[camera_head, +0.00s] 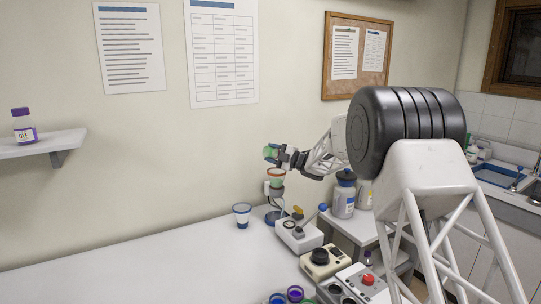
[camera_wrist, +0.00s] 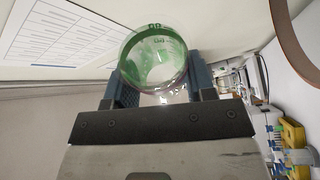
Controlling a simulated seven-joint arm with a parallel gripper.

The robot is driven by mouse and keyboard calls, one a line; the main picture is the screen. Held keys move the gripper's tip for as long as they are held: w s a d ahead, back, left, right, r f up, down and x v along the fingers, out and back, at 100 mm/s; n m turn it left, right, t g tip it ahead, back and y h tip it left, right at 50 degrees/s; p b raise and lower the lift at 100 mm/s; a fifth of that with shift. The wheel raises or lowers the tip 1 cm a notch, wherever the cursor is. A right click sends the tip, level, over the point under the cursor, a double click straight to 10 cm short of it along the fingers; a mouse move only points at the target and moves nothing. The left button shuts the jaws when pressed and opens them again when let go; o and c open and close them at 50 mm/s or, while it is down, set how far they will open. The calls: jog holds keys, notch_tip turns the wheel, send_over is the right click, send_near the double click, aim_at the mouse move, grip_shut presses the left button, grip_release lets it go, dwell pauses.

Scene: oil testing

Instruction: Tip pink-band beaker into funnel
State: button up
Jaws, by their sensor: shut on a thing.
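My gripper (camera_head: 281,153) is shut on a clear beaker with green on it (camera_wrist: 155,58). In the head view the held beaker (camera_head: 270,152) is small and greenish, and looks tilted. A funnel with an orange-red rim (camera_head: 277,172) stands just below the gripper. A brownish curved rim (camera_wrist: 292,45) at the right of the wrist view may be the funnel's. Whether anything is flowing out cannot be told.
A white device with knobs (camera_head: 299,235) and other instruments (camera_head: 320,262) are at right. A blue-lidded jar (camera_head: 344,196) stands behind. The table's left side is clear.

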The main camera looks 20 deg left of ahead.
jog(key=shift+r, duration=2.2)
jog(key=n+h, duration=0.1)
jog(key=n, duration=0.1)
jog(key=n+g+h, duration=0.1)
jog(key=n, duration=0.2)
jog(key=shift+r, duration=0.2)
jog(key=shift+n, duration=0.3)
jog(key=n+h, duration=0.1)
jog(key=n, duration=0.1)
jog(key=n+h, duration=0.1)
jog(key=n, duration=0.1)
jog(key=shift+r+t, duration=0.2)
jog(key=shift+t, duration=0.2)
jog(key=shift+n, duration=0.3)
